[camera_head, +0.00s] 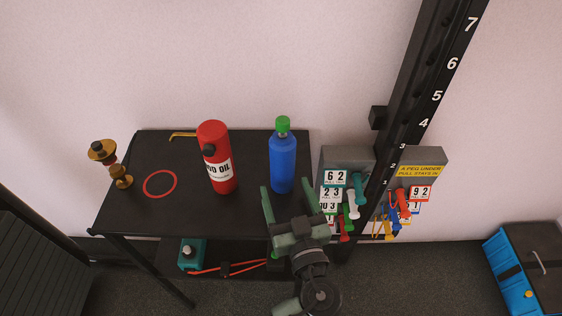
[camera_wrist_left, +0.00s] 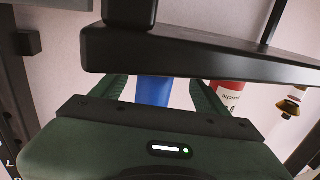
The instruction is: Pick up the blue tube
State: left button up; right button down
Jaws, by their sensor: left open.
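The blue tube (camera_head: 283,163), a blue bottle with a green cap, stands upright on the black table (camera_head: 150,212) near its right end. My left gripper (camera_head: 290,193) is open at the table's front edge, just in front of the tube and slightly right of it in the head view. In the left wrist view, part of the blue tube (camera_wrist_left: 153,90) shows between the spread fingers of the gripper (camera_wrist_left: 157,88); a dark bar hides the rest of it. No contact with the tube is visible. My right gripper is not in view.
A red oil can (camera_head: 216,158) stands left of the tube. Grey boxes with coloured pegs (camera_head: 346,160) and a tall black numbered post (camera_head: 425,90) stand close on the right. A teal box (camera_head: 191,255) is below.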

aim_at(286, 181)
pick_arm(q)
jog(key=shift+w+a+r+p, duration=0.1)
jog(key=shift+w+r+p, duration=0.2)
jog(key=shift+w, duration=0.25)
jog(key=shift+w+a+r+p, duration=0.1)
jog(key=shift+w+r+p, duration=0.15)
jog(key=shift+w, duration=0.3)
jog(key=p+x, duration=0.1)
jog(key=x, duration=0.1)
jog(key=shift+w+f, duration=0.15)
jog(key=shift+w, duration=0.2)
jog(key=shift+w+f, duration=0.1)
jog(key=shift+w, duration=0.25)
grip_shut()
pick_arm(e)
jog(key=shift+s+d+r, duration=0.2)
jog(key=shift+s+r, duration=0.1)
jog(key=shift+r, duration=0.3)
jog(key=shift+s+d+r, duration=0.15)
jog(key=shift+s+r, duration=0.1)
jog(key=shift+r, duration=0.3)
pick_arm(q)
jog(key=shift+w+a, duration=0.1)
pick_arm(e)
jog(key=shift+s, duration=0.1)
